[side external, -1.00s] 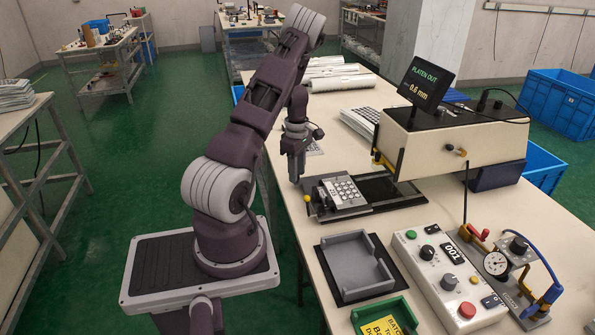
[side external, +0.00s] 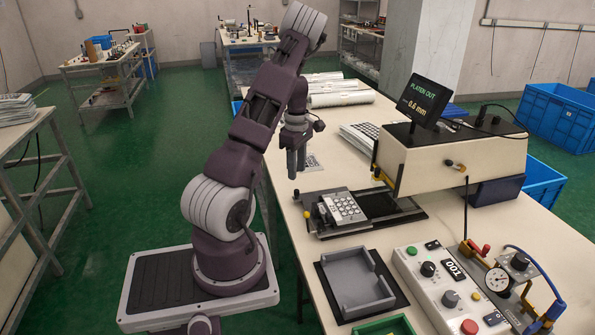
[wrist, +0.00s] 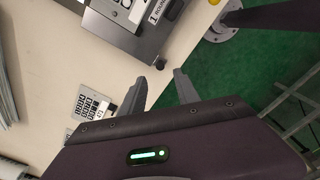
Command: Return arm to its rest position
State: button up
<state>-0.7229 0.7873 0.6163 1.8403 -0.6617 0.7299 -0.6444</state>
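My gripper (side external: 293,176) hangs in the air over the near left edge of the table, above and left of the keypad (side external: 345,207). In the wrist view, its two fingers (wrist: 160,76) stand apart with nothing between them. The keypad sits on a dark sliding platen (side external: 385,208) in front of the cream press unit (side external: 440,165). Part of the dark fixture (wrist: 118,28) shows at the top of the wrist view. The screen (side external: 423,97) reads "PLATEN OUT" and 0.6 mm.
A grey tray (side external: 345,302) lies in front of the platen, with a green tray (side external: 385,327) nearer. A control box (side external: 437,285) and a dial gauge (side external: 497,280) stand at right. Rolled sheets (side external: 340,98) lie behind. The table's left edge borders open green floor.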

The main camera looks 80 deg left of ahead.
jog(key=w+d+r+m+t, duration=0.1)
jog(key=w+d+r+m, duration=0.3)
jog(key=d+r, duration=0.3)
jog(key=w+d+r+m+t, duration=0.1)
jog(key=w+d+r+m, duration=0.4)
jog(key=d, duration=0.4)
jog(key=s+d+r+m+t+h, duration=0.1)
jog(key=d+r+m, duration=0.25)
jog(key=d, duration=0.35)
jog(key=s+d+r+m, duration=0.2)
jog(key=d+r+m, duration=0.1)
jog(key=d+r, duration=0.25)
jog(key=s+d+r+m+t+y, duration=0.1)
jog(key=s+d+m+t, duration=0.1)
jog(key=s+d+m, duration=0.9)
jog(key=shift+s+d+m+t, duration=0.35)
jog(key=shift+s+d, duration=0.5)
jog(key=shift+s, duration=0.2)
